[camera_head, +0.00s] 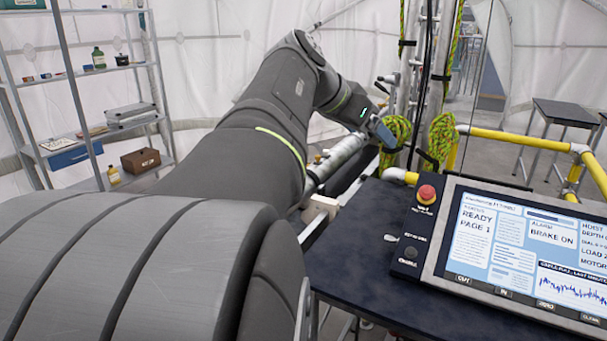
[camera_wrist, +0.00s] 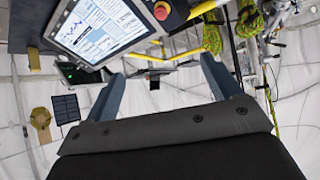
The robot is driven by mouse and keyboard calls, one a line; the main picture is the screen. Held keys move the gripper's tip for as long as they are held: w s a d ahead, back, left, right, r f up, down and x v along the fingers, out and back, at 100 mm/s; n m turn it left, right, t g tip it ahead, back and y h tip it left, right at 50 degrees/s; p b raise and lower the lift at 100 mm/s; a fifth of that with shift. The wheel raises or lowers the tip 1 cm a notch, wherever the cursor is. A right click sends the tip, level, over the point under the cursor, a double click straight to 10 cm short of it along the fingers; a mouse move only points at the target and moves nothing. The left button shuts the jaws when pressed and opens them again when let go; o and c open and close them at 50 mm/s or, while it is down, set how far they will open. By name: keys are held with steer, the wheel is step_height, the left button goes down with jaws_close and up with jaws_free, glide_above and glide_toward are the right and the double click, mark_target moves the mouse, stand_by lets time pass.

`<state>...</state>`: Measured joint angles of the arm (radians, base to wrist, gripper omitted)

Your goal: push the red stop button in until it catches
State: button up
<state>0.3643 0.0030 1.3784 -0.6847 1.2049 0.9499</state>
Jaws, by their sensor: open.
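The red stop button (camera_head: 427,193) is a round mushroom head on a yellow collar. It sits on the dark side strip of the control panel (camera_head: 410,238), left of the screen. It also shows at the top edge of the wrist view (camera_wrist: 161,11). I cannot tell whether it is in or out. My gripper (camera_head: 382,132) is up and to the left of the button in the head view, apart from it, with one blue finger showing. In the wrist view my gripper (camera_wrist: 161,68) has two blue fingers spread wide, with nothing held between them.
The panel screen (camera_head: 530,245) reads READY and BRAKE ON. Yellow rails (camera_head: 515,137) run behind the dark table (camera_head: 365,225). Coiled green-yellow ropes (camera_head: 442,135) hang on metal poles beside my gripper. A shelf rack (camera_head: 90,140) stands at left.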

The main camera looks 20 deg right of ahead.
steer(key=shift+w+d+f, duration=0.15)
steer(key=shift+d, duration=0.1)
steer(key=c, duration=0.3)
steer(key=w+d+f+m, duration=0.1)
steer(key=m, duration=0.1)
steer(key=w+d+f+m+g, duration=0.1)
steer(key=d, duration=0.1)
steer(key=w+d+f+m+g, duration=0.1)
steer(key=m, duration=0.1)
steer(key=shift+w+d+m+h, duration=0.25)
steer(key=shift+d+m+h, duration=0.05)
jaws_close()
steer(key=w+d+f+m+g, duration=0.3)
steer(key=d+f+m, duration=0.3)
steer(key=m, duration=0.3)
steer(key=shift+w+d+f+h, duration=0.4)
steer(key=shift+w+d, duration=0.3)
steer(key=shift+d, duration=0.15)
